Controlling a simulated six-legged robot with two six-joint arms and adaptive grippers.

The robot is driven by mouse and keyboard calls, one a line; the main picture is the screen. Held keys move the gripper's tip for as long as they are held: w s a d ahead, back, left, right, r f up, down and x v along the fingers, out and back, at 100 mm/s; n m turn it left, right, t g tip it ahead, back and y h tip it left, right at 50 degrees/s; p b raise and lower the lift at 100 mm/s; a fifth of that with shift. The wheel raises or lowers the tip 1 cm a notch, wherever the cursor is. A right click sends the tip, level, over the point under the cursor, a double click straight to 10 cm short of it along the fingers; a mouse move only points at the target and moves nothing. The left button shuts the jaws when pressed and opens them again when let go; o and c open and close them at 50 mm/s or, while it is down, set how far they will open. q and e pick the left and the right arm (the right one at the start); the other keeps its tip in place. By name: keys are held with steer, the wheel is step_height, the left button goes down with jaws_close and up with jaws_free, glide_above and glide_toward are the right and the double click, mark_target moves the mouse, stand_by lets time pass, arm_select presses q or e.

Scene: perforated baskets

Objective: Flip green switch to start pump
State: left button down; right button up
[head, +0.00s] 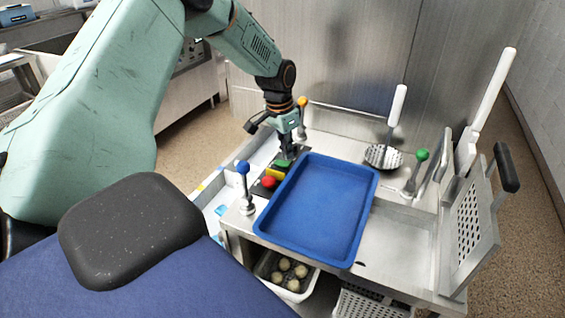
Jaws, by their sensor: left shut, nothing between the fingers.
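The green switch (283,163) sits at the far end of a small control box, beyond a yellow part (276,172) and a red button (269,182). My left gripper (287,153) points down right over the green switch, its fingers shut and empty. The fingertips are at or just above the switch; I cannot tell whether they touch it. The fingers partly cover the switch's far side, and its position is unclear. My right gripper is not in view.
A blue tray (318,205) lies just right of the control box. Levers with blue (242,167), orange (302,101) and green (422,154) knobs stand around it. A white-handled skimmer (384,157) and a perforated basket plate (468,225) are at right.

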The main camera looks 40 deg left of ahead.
arm_select(q)
steer(key=shift+w+f, duration=0.1)
steer(key=shift+w, duration=0.05)
stand_by(0.5)
steer(key=shift+f, duration=0.3)
stand_by(0.3)
steer(key=shift+f+b, duration=0.3)
steer(key=shift+b, duration=0.05)
